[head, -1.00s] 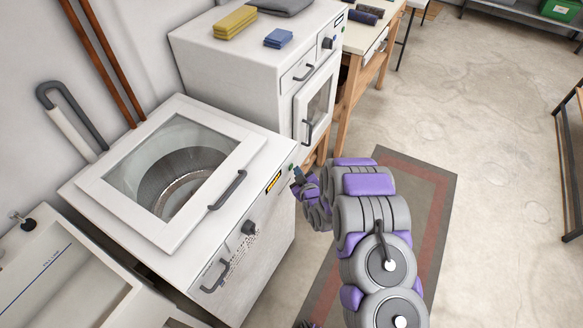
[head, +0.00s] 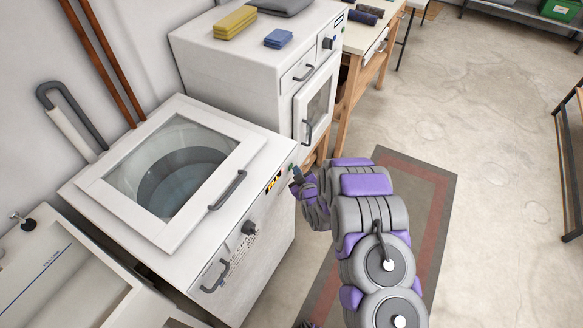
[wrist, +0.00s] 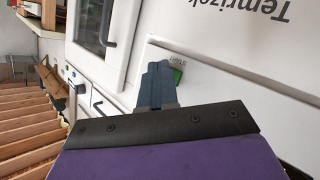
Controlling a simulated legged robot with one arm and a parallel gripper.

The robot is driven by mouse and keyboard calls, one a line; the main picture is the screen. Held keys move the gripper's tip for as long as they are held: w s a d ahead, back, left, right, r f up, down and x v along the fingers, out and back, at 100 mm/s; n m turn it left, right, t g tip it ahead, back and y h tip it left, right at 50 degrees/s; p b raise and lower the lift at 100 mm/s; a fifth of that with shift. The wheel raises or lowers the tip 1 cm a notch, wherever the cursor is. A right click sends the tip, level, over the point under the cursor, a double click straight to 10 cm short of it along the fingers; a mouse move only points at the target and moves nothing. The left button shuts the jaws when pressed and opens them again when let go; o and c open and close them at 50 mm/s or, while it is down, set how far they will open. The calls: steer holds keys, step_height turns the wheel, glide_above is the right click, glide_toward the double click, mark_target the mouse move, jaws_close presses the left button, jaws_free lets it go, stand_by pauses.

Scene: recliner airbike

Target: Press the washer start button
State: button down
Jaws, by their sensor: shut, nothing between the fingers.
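The white washer (head: 262,235) stands at the left in the head view, its glass lid (head: 170,165) closed over a drum that looks filled with bluish-grey water. Its front panel has a knob (head: 248,228) and a small dark display (head: 274,182) with yellow marks. The green start button shows in the wrist view (wrist: 178,76), labelled "Start" and partly hidden behind my fingers. My gripper (wrist: 157,66) is shut and empty, its fingertips at the button's edge; I cannot tell if they press it. In the head view my gripper (head: 297,173) is at the washer's front upper right corner.
A second white machine (head: 235,55) with a front door stands behind the washer, with folded yellow (head: 235,22) and blue cloths (head: 278,38) on top. A sink (head: 60,270) is at the lower left. A grey and red mat (head: 425,200) lies on open floor at the right.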

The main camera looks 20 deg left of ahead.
steer(key=shift+d, duration=0.65)
steer(key=shift+s+d+p, duration=0.15)
steer(key=shift+d+p, duration=0.2)
steer(key=shift+d, duration=0.95)
steer(key=shift+s+d+p, duration=0.1)
steer(key=shift+d+p, duration=0.2)
steer(key=shift+d, duration=0.95)
